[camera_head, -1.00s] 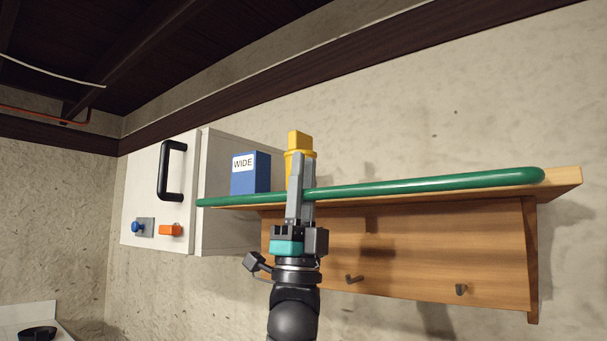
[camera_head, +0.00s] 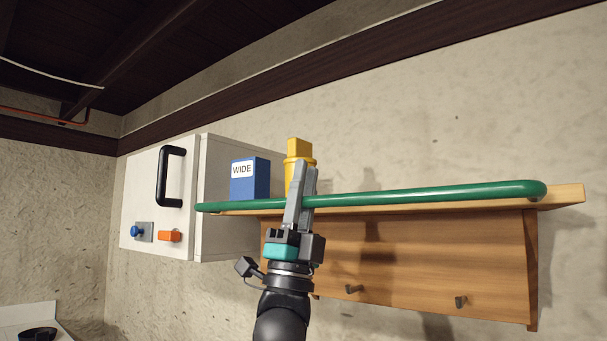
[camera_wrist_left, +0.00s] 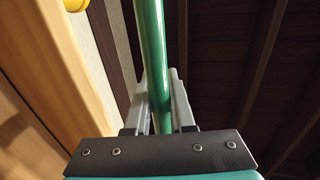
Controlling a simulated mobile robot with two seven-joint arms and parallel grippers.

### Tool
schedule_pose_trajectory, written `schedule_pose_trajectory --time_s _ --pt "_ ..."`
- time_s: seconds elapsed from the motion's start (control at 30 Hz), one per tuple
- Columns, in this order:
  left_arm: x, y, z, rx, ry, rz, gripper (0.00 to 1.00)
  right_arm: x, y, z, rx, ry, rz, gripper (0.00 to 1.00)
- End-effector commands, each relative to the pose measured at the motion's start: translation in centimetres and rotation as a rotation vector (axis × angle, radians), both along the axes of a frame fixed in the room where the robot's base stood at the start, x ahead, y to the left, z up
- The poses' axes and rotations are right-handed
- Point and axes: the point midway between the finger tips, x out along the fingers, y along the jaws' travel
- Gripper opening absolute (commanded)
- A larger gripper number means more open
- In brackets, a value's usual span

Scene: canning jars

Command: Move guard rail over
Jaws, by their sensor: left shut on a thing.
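The guard rail is a long green bar (camera_head: 420,193) running along the front edge of the wooden shelf (camera_head: 568,195). Its right end bends back toward the wall, and its left end is in front of the white cabinet. My left gripper (camera_head: 302,183) is shut on the rail left of its middle, with the fingers pointing up. In the left wrist view the green rail (camera_wrist_left: 150,60) passes between the two grey fingers (camera_wrist_left: 160,100). My right gripper is not in view.
A blue box marked WIDE (camera_head: 250,180) and a yellow container (camera_head: 299,150) stand on the shelf behind the rail. The white cabinet (camera_head: 225,160) with a black handle (camera_head: 171,177) is at left. Hooks (camera_head: 461,302) stick out below the shelf. The wall at right is bare.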

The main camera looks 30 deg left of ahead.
Motion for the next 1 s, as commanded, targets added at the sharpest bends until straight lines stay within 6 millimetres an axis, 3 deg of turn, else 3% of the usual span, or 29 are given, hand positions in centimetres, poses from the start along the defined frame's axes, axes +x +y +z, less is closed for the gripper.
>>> schedule_pose_trajectory --time_s 0.03,0.3,1.0 --pt "0.0 0.0 0.7 0.008 0.031 0.004 0.00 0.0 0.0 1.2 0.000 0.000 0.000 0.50" --pt "0.8 -0.1 1.9 0.023 0.217 0.004 0.00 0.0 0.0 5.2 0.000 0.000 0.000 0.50" --pt "3.3 -0.3 3.4 0.061 0.684 0.003 0.00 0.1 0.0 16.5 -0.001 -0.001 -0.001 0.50"
